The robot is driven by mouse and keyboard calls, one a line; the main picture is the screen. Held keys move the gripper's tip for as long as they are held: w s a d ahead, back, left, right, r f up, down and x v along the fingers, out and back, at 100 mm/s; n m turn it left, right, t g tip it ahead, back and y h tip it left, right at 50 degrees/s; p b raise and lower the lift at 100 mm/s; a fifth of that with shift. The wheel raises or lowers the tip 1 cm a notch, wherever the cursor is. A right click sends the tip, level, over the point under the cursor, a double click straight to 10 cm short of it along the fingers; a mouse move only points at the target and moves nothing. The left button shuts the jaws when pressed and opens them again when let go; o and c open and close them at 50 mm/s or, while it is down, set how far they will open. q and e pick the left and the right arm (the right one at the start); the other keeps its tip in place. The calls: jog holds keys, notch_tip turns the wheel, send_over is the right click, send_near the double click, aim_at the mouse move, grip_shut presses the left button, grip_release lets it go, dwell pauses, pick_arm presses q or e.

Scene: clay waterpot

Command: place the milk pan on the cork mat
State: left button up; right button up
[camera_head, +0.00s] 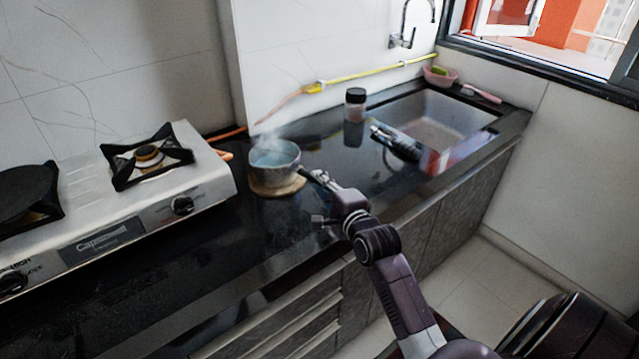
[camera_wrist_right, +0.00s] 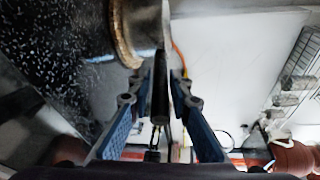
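The milk pan (camera_head: 275,158) is a small grey pot with pale blue contents and steam above it. It appears upright over the round cork mat (camera_head: 274,190) on the black counter, beside the stove. In the right wrist view, the pan's wall (camera_wrist_right: 148,22) meets the cork mat's edge (camera_wrist_right: 122,36) with no clear gap. My right gripper (camera_head: 322,183) is at the pan's handle. In the wrist view, the dark handle (camera_wrist_right: 160,92) lies between the two fingers of my right gripper (camera_wrist_right: 162,75). Whether both fingertips press on it is unclear. My left gripper is out of view.
The silver gas stove (camera_head: 150,195) stands left of the pan. A dark-lidded jar (camera_head: 355,104) stands behind, to the right, near the sink (camera_head: 440,112). A pink bowl (camera_head: 440,76) sits at the sink's far side. The counter in front of the mat is clear.

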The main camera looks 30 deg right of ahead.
jog(key=shift+o, duration=1.2)
jog(key=shift+r, duration=0.1)
jog(key=shift+r, duration=0.15)
jog(key=v, duration=1.2)
